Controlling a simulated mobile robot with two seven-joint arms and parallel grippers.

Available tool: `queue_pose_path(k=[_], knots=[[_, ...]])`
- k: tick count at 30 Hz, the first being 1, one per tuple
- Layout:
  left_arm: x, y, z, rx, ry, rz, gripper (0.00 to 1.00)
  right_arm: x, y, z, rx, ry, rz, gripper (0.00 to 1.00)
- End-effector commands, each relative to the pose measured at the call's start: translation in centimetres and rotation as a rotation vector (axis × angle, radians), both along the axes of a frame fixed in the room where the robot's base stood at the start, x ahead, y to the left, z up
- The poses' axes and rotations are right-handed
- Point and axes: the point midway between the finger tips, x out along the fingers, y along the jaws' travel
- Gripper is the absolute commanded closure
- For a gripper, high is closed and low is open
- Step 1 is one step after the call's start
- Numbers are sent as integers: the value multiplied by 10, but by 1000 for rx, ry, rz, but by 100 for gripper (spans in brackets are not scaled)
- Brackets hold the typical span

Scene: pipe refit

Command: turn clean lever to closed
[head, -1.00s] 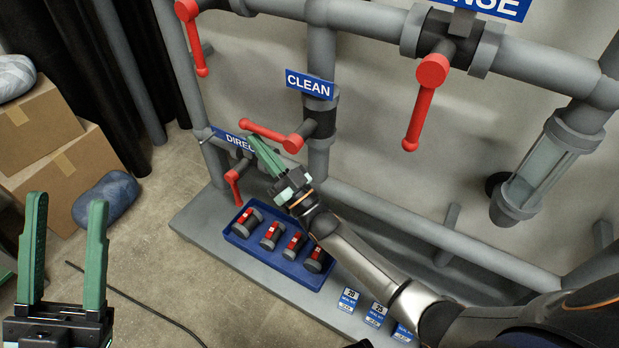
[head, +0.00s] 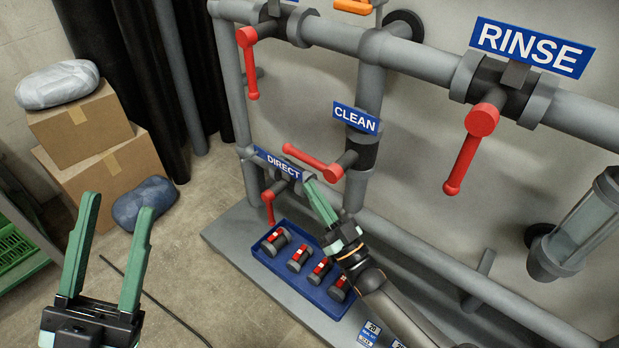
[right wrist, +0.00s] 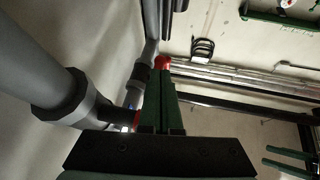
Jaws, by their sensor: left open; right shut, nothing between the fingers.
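The red clean lever (head: 312,162) points left, its tip a little above its hub, on the pipe under the blue CLEAN sign (head: 356,118). My right gripper (head: 308,182) is shut and empty, just below the lever in the head view. A small gap shows there; contact cannot be told. In the right wrist view a red knob (right wrist: 162,62) shows just beyond the shut fingertips (right wrist: 161,74), and a red bit shows left of the fingers. My left gripper (head: 116,203) is open and empty at the lower left, far from the lever.
A DIRECT sign (head: 279,163) and its red lever (head: 269,207) are close left of my right gripper. A blue tray (head: 262,252) of red-and-grey parts lies below. The RINSE lever (head: 468,150) hangs at right. Cardboard boxes (head: 110,180) stand at left.

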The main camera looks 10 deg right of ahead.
Motion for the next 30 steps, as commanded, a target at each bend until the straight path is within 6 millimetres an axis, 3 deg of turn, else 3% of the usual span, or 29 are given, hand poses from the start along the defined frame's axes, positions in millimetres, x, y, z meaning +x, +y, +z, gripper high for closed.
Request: queue_pose_path(k=[6, 11, 30], knots=[[-1, 1, 6, 6, -7, 5, 50, -35, -17, -22, -1, 3, -1, 100], [0, 1, 7, 8, -8, 9, 50, -49, -23, -31, 0, 0, -1, 100], [1, 2, 6, 4, 0, 14, 50, -53, -25, -34, 0, -1, -1, 100]])
